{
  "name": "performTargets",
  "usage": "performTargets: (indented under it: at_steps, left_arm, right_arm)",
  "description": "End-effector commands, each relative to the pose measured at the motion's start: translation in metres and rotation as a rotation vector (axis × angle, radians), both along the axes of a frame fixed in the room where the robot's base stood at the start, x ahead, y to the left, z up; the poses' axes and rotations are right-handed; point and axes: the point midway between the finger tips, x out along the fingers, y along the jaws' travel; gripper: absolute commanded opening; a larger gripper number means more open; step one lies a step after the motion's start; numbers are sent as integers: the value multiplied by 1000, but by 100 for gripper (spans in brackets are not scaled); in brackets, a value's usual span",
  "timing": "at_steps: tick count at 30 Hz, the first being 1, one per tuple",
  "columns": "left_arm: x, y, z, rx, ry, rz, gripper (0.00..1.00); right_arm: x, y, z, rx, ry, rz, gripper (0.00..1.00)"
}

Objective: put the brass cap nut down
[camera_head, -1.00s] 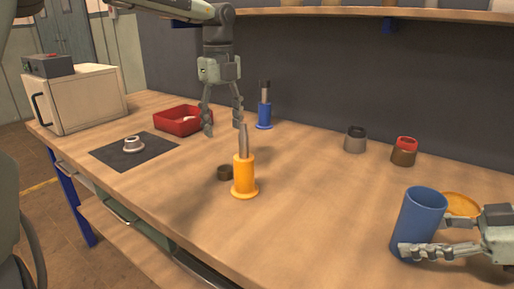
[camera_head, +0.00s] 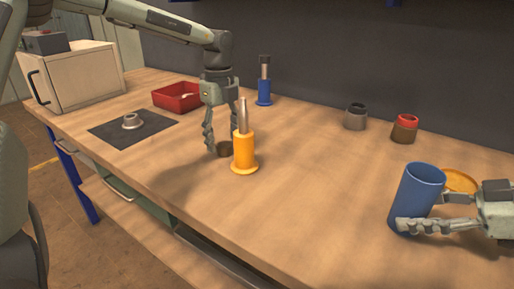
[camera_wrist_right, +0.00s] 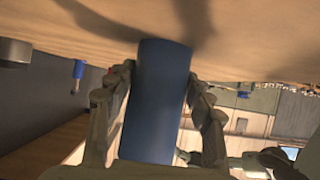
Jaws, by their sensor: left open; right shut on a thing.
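A small round dark brown cap (camera_head: 224,149), probably the brass cap nut, sits on the table just left of an orange flanged post (camera_head: 244,152) with a bare metal rod. My left gripper (camera_head: 222,151) points down, open, its fingers on either side of the cap at table level. Whether the fingers touch it I cannot tell. My right gripper (camera_head: 423,224) is shut on a blue cylinder (camera_head: 417,190), which stands upright at the right. The cylinder also shows between the fingers in the right wrist view (camera_wrist_right: 158,100).
A blue post (camera_head: 264,85) with a dark cap stands behind. A red tray (camera_head: 178,97) and a dark mat (camera_head: 108,131) bearing a pale ring part (camera_head: 131,121) lie left. A grey jar (camera_head: 355,117), a red-topped jar (camera_head: 404,129) and a yellow dish (camera_head: 459,181) are right. The middle front is clear.

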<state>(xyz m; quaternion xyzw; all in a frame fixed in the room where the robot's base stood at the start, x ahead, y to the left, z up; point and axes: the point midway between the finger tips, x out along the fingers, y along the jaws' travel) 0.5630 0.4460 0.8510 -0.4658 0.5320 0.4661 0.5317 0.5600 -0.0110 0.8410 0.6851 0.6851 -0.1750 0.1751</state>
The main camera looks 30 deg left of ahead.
Motion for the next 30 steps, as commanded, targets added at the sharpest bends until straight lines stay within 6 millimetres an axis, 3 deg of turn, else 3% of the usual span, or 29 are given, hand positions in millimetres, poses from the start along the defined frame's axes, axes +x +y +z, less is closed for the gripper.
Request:
performTargets:
  at_steps: [3,10,21,30]
  left_arm:
    - [0,-1,-13,-1,0,0,60]
    - [1,0,-14,1,-1,0,59]
    - [1,0,-14,1,-1,0,13]
    - [1,0,-6,1,-4,0,12]
  right_arm:
    - [0,0,0,0,0,0,34]
    - [0,0,0,0,0,0,34]
    - [0,0,0,0,0,0,34]
    - [0,0,0,0,0,0,34]
